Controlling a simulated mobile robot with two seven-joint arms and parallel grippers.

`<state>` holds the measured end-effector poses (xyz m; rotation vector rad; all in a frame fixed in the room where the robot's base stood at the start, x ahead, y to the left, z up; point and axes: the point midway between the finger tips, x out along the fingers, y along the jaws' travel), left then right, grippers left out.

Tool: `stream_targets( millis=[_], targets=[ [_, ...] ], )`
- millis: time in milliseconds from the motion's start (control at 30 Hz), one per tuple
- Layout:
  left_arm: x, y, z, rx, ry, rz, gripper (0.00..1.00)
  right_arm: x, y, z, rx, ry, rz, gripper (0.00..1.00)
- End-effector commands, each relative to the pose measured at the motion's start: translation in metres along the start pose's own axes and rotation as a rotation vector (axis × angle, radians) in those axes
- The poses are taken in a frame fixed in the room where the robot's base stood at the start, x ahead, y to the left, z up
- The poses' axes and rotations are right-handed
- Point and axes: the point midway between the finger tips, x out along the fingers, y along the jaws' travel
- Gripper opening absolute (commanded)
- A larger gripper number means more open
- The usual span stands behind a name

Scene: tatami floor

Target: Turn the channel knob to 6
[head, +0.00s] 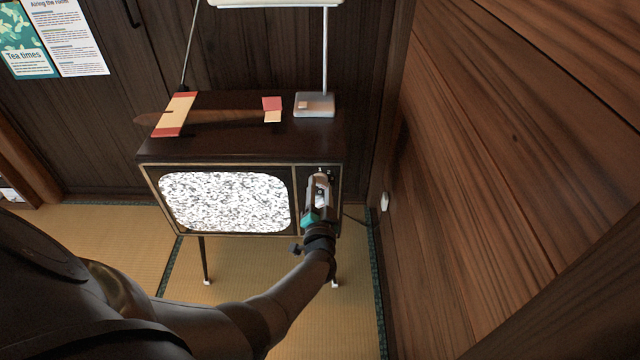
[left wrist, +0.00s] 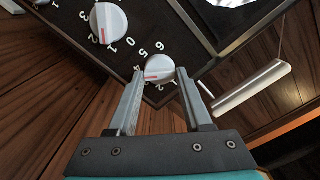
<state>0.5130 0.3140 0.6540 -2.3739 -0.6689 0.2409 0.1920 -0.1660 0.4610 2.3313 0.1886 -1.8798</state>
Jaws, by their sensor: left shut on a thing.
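The television (head: 240,140) stands on thin legs, its screen full of static. Its control panel, at the right of its front, is mostly covered by my left gripper (head: 320,182). In the left wrist view, a round pale knob (left wrist: 159,66) with a red mark sits between the fingertips of my left gripper (left wrist: 158,74), which is shut on it. The digits 6, 5 and 4 show around this knob. The red mark is on its lower left side, away from the 6. A second pale knob (left wrist: 108,22) is beside it, with 0, 1, 2 and 3 around it. My right gripper is out of view.
A wooden wall (head: 480,180) rises close on the right. Tatami floor (head: 120,240) is open at the front left.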

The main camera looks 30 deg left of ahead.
Motion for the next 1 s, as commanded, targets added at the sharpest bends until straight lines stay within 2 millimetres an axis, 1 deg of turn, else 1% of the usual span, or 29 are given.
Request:
stream_targets(
  millis=[200, 400, 633, 1000],
  targets=[
    [-0.001, 0.002, -0.001, 0.207, -0.003, 0.005, 0.0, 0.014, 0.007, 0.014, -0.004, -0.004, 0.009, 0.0],
    [-0.001, 0.002, 0.0, 0.398, -0.003, 0.005, 0.0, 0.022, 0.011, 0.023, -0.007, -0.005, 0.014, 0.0],
    [-0.001, 0.003, 0.001, 0.615, -0.003, 0.006, 0.0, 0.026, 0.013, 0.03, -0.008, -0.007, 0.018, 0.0],
    [-0.001, 0.003, 0.002, 0.966, -0.003, 0.005, 0.0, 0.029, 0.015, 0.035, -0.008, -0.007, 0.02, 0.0]
  ],
)
